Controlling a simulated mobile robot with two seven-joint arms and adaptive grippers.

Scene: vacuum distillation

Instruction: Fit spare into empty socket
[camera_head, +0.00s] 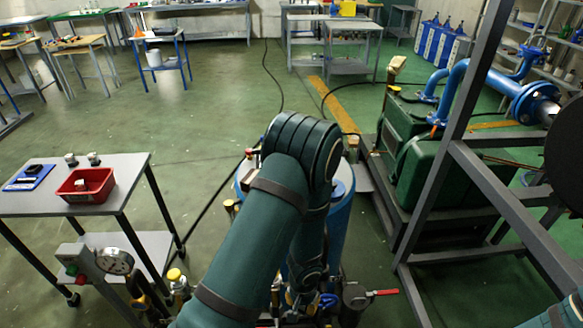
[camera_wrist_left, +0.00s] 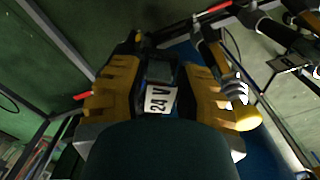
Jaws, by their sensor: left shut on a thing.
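My left gripper (camera_wrist_left: 160,92) has its yellow fingers on either side of a small block with a white "24 V" label (camera_wrist_left: 158,99), and is shut on it. This looks like the spare. In the head view my dark green left arm reaches down over the blue vessel and covers most of the gripper and the block. I cannot make out the empty socket in either view. My right gripper is out of view.
A grey cart at left holds a red bin (camera_head: 85,185) with a small part in it, a blue tray (camera_head: 27,178) and two small parts. A pressure gauge (camera_head: 114,261) stands in front. A red-handled valve (camera_head: 382,292) and a blue vessel (camera_head: 341,205) are beside my arm. A grey frame (camera_head: 462,125) rises at right.

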